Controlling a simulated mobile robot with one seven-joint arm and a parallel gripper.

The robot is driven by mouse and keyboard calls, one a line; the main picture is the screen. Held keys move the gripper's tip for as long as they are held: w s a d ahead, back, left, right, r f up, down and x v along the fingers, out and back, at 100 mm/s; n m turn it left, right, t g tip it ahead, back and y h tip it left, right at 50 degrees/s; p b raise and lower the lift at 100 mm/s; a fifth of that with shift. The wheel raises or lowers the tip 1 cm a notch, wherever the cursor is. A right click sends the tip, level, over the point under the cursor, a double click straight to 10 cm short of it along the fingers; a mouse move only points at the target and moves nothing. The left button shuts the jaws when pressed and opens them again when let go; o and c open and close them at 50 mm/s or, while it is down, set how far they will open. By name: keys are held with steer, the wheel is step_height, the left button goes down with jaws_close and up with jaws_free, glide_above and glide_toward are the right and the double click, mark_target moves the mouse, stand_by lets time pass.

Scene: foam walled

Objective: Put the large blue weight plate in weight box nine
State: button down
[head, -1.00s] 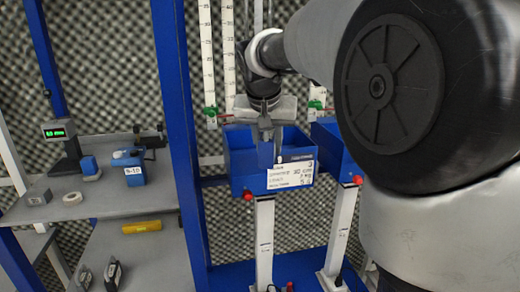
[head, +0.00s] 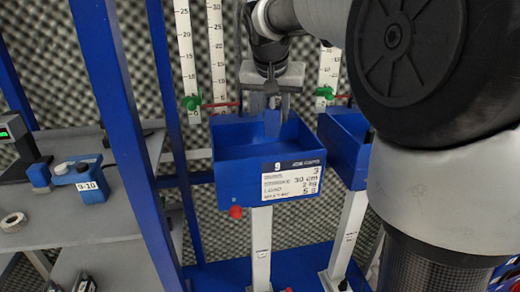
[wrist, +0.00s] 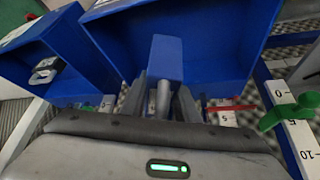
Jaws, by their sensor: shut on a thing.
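My gripper (head: 271,100) hangs fingers down over the open top of a blue box (head: 240,180) whose white label shows a 9. It is shut on a blue weight plate (head: 272,122), seen as a small upright blue block at the box's opening. In the wrist view the plate (wrist: 165,58) extends from between the fingers (wrist: 163,97) against the blue box (wrist: 225,55). The plate's lower end overlaps the box interior in the head view; I cannot tell whether it touches the floor or walls.
Another blue box (head: 345,150) stands close on the right; a metal thing (wrist: 45,72) lies in a neighbouring box in the wrist view. A blue post (head: 118,110) and a shelf with a blue device (head: 80,175) labelled 9-10 are left. Scales with green clamps (head: 190,102) stand behind.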

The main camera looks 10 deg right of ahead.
steer(key=shift+w+d+r, duration=0.15)
steer(key=shift+w+r, duration=0.05)
steer(key=shift+w, duration=0.3)
steer(key=shift+f, duration=4.9)
steer(key=shift+f, duration=0.15)
steer(key=c, duration=1.7)
jaws_free()
steer(key=shift+s+f, duration=0.1)
steer(key=shift+f, duration=0.15)
steer(key=o, duration=0.3)
steer(key=shift+o, duration=0.2)
